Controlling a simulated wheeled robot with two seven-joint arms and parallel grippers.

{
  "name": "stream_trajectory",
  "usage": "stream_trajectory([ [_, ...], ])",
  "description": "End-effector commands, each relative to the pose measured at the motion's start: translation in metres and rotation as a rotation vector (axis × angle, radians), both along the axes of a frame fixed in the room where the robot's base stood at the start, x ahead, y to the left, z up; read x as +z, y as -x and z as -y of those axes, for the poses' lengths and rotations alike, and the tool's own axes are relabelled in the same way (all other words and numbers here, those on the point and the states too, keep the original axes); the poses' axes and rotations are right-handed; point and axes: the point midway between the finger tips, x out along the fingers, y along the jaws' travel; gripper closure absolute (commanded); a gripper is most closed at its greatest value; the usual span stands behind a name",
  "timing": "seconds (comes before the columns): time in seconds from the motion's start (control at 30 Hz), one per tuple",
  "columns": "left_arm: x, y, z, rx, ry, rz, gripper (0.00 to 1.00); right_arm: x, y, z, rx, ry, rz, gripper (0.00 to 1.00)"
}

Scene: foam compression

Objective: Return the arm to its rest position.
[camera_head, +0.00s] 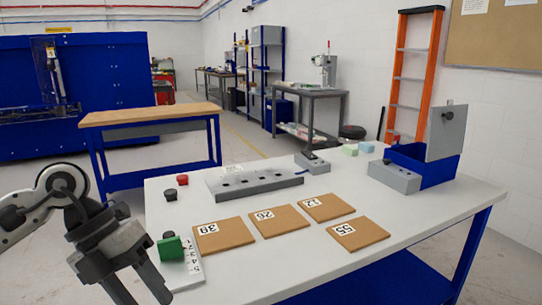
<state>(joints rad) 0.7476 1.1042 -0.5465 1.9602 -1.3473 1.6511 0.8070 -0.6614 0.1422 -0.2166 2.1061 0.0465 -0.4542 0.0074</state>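My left gripper (138,290) hangs at the lower left, its fingers pointing down and apart with nothing seen between them. It is in front of the table's left edge. A green block (170,248) lies just right of the gripper, by a white strip with numbers (192,262); whether gripper and block touch is hard to tell. Brown square pads marked 39 (222,240), 26 (281,224), 12 (328,210) and 55 (361,236) lie flat on the white table (310,262). My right gripper is not in view.
Behind the pads are a grey block with holes (250,187), a small grey device (314,167), and red (183,180) and black (170,194) knobs. A blue box with a raised lid (440,170) stands at the right.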

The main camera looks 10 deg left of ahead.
Motion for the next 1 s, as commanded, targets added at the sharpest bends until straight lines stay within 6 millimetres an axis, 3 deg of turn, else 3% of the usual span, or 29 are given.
stream_trajectory([
  [0.17, -0.009, 0.016, 0.094, -0.062, 0.466, -0.044, 0.48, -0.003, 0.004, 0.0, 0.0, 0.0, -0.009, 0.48],
  [0.23, 0.001, 0.022, 0.137, -0.007, 0.762, -0.076, 0.48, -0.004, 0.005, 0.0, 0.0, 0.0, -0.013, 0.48],
  [0.33, 0.021, 0.013, 0.169, 0.21, 1.157, -0.127, 0.48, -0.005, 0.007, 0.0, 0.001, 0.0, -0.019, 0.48],
  [0.4, 0.023, -0.004, 0.171, 0.45, 1.373, -0.173, 0.48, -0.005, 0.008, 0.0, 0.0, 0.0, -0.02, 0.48],
  [0.47, 0.01, -0.019, 0.161, 0.703, 1.504, -0.221, 0.48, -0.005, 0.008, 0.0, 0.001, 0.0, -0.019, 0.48],
  [0.57, -0.043, -0.036, 0.135, 1.193, 1.589, -0.33, 0.48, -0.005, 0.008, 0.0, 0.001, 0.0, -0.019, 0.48],
  [0.6, -0.073, -0.034, 0.124, 1.389, 1.573, -0.38, 0.48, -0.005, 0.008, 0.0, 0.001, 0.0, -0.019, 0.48],
  [0.67, -0.115, -0.025, 0.112, 1.633, 1.513, -0.455, 0.48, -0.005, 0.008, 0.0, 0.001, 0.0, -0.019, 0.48],
  [0.7, -0.141, -0.014, 0.107, 1.769, 1.459, -0.503, 0.48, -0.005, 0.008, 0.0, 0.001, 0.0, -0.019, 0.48],
  [0.8, -0.193, 0.017, 0.101, 2.033, 1.307, -0.619, 0.48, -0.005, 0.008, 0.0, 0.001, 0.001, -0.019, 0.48],
  [0.9, -0.227, 0.047, 0.101, 2.196, 1.172, -0.712, 0.48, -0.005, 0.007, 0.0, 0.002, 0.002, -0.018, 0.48],
  [1.0, -0.245, 0.066, 0.103, 2.281, 1.085, -0.771, 0.48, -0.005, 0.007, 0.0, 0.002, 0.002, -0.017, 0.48],
])
